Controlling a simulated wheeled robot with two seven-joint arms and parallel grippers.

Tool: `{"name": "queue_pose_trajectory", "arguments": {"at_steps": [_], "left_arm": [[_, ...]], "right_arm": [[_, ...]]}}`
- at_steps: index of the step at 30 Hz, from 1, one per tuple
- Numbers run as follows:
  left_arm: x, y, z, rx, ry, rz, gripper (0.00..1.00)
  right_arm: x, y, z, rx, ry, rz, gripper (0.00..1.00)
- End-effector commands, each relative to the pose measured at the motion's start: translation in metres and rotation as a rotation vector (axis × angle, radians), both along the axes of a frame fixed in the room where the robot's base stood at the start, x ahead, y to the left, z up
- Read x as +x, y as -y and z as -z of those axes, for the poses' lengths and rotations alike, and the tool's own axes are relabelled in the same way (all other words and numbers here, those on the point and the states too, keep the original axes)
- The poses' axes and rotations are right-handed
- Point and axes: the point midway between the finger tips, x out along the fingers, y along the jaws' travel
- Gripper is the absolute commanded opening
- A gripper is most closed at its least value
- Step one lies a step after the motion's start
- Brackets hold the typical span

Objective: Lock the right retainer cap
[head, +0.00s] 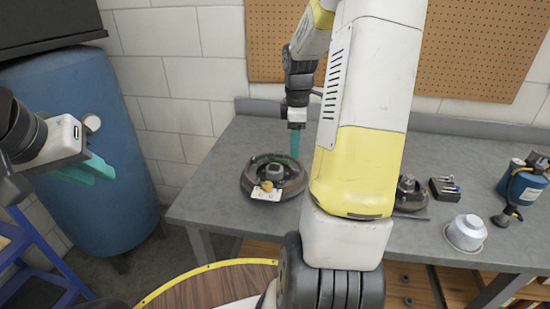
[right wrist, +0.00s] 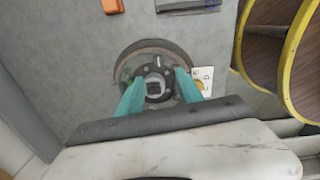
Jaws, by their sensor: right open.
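A round brake assembly (head: 247,186) lies on the grey bench in the head view, with a grey hub piece (head: 274,171) at its centre. My right gripper (head: 294,146) is above the assembly. In its wrist view the open teal fingers (right wrist: 158,92) appear on either side of the hub; contact cannot be told. My left gripper (head: 86,172) is open and empty, away from the bench at the left.
A second assembly (head: 411,193) is partly hidden by my right arm. A white cup-like part (head: 466,231) and a blue canister (head: 522,185) stand at right. A blue tank (head: 95,140) stands left.

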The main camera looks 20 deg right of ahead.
Motion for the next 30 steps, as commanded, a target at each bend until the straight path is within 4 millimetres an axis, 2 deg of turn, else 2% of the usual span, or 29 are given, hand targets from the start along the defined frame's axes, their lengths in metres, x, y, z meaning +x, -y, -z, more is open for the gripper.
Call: {"name": "queue_pose_trajectory", "arguments": {"at_steps": [4, 18, 22, 30], "left_arm": [[0.000, 0.000, 0.000, 0.000, 0.000, 0.000, 0.23], [0.000, 0.000, 0.000, 0.000, 0.000, 0.000, 0.23], [0.000, 0.000, 0.000, 0.000, 0.000, 0.000, 0.23], [0.000, 0.000, 0.000, 0.000, 0.000, 0.000, 0.23]], "right_arm": [[0.003, 0.007, 0.015, 0.002, -0.021, -0.043, 0.43], [0.003, 0.007, 0.080, 0.002, -0.021, -0.045, 0.43], [0.003, 0.007, 0.088, 0.003, -0.019, -0.044, 0.43], [0.003, 0.007, 0.089, 0.002, -0.018, -0.044, 0.43]]}}
